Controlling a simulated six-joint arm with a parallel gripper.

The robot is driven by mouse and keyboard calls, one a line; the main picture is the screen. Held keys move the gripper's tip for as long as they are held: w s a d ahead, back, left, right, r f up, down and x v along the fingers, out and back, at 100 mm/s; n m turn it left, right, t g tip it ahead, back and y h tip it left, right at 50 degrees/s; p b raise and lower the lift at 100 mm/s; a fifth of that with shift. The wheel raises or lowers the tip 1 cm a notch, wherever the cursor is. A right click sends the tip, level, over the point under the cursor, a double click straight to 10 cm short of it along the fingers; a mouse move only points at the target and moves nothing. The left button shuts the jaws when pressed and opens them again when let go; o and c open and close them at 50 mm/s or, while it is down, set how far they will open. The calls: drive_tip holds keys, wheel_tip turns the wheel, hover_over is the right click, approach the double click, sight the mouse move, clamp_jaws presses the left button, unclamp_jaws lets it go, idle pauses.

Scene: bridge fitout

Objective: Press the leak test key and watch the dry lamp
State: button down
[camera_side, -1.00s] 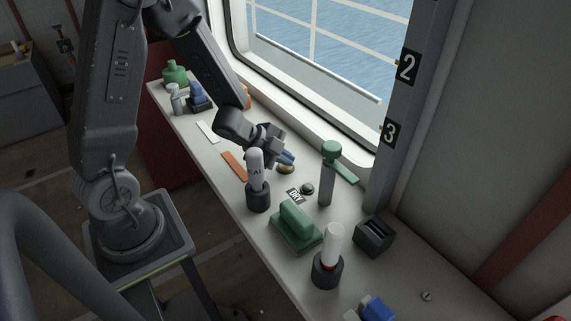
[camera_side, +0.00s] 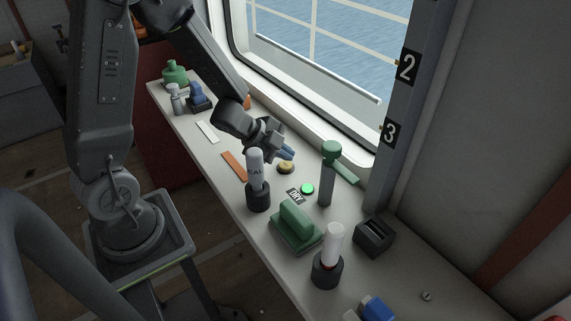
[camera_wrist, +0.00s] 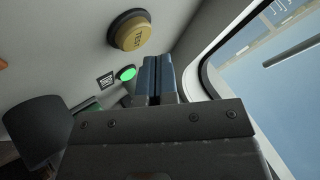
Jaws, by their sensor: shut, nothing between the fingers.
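The leak test key is a round yellow button (camera_side: 285,167) in a dark ring on the bench. It also shows in the wrist view, marked TEST (camera_wrist: 131,37). The dry lamp (camera_side: 307,189) glows bright green beside a DRY label (camera_side: 295,197); it is lit in the wrist view too (camera_wrist: 127,73). My gripper (camera_side: 286,153) is shut with nothing in it. Its blue fingertips (camera_wrist: 157,72) are above the bench, near the key and apart from it.
A SEAL tube (camera_side: 255,170) in a dark holder stands close to my gripper. A green-headed tool (camera_side: 329,175), a green block (camera_side: 296,222), a white cylinder (camera_side: 333,245) and a black slotted box (camera_side: 374,237) stand to the right. The window (camera_side: 320,70) runs behind.

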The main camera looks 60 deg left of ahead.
drive_tip(key=shift+r, duration=2.5)
wheel_tip(320, 180, up, 5)
drive_tip(key=a+n+t+y, duration=0.1)
drive_tip(key=n+t+y, duration=0.1)
drive_tip(key=n+y, duration=0.1)
wheel_tip(320, 180, up, 5)
drive_tip(key=n+y, duration=0.3)
drive_tip(key=n, duration=0.1)
hover_over(285, 166)
drive_tip(key=s+a, duration=0.2)
drive_tip(key=s+d+r+n+g+h, duration=0.1)
drive_tip(key=s+d+n+g, duration=0.1)
drive_tip(key=s, duration=0.5)
drive_tip(key=s+d+r+n+g+h, duration=0.1)
drive_tip(key=s+d+r+n+g, duration=0.1)
drive_tip(key=s+d+n, duration=0.2)
drive_tip(key=s+d, duration=0.1)
drive_tip(key=s, duration=0.2)
drive_tip(key=shift+s+d+r+n+g, duration=0.3)
drive_tip(key=shift+s+n+g, duration=0.1)
